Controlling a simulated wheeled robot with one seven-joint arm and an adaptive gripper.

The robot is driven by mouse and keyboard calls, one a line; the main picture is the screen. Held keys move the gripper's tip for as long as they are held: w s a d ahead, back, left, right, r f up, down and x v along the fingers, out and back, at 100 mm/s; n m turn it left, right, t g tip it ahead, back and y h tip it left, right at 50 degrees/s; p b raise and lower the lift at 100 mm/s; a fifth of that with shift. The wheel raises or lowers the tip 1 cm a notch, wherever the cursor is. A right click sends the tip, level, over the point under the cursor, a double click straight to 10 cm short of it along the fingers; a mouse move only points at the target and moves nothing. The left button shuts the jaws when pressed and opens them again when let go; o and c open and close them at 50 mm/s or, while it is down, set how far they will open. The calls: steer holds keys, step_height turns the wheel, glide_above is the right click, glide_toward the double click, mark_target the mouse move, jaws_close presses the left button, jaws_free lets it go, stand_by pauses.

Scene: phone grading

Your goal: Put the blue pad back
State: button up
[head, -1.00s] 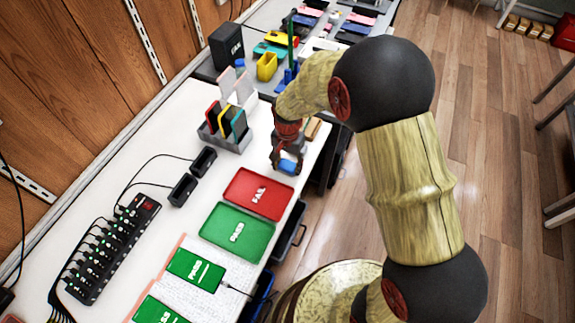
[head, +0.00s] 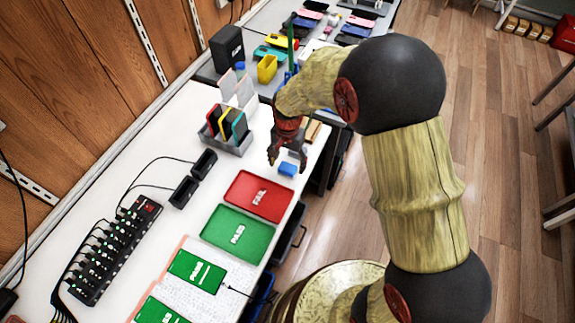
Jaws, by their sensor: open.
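The blue pad (head: 287,169) is a small blue block lying on the white table, close to the table's right edge and just above the red FAIL tray in the picture. My gripper (head: 287,162) is open, with its fingers pointing down. I cannot tell the exact height of the fingertips over the table.
A red FAIL tray (head: 258,195) and a green PASS tray (head: 237,233) lie below the pad. A grey rack (head: 230,147) with upright phones stands left of my gripper. A charging hub (head: 112,252) with cables lies at left. Free white table lies between.

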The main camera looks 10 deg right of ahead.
step_height(320, 180, up, 10)
steer(key=p, duration=0.3)
step_height(320, 180, up, 8)
steer(key=n+t, duration=0.1)
glide_above(288, 168)
steer(key=s+d, duration=0.2)
steer(key=d, duration=0.1)
steer(key=s+d+r+n+t, duration=0.2)
steer(key=s+d+r+n, duration=0.1)
steer(key=s+r, duration=0.4)
steer(key=s+d+r+n+t, duration=0.2)
steer(key=s+d+r, duration=0.2)
steer(key=s, duration=0.9)
step_height(288, 168, up, 4)
steer(key=shift+s+d+f+n+t, duration=0.2)
steer(key=shift+d+n+t, duration=0.1)
steer(key=shift+n, duration=0.1)
steer(key=shift+o, duration=1.2)
steer(key=shift+w, duration=0.1)
steer(key=shift+o, duration=0.8)
steer(key=shift+c, duration=0.5)
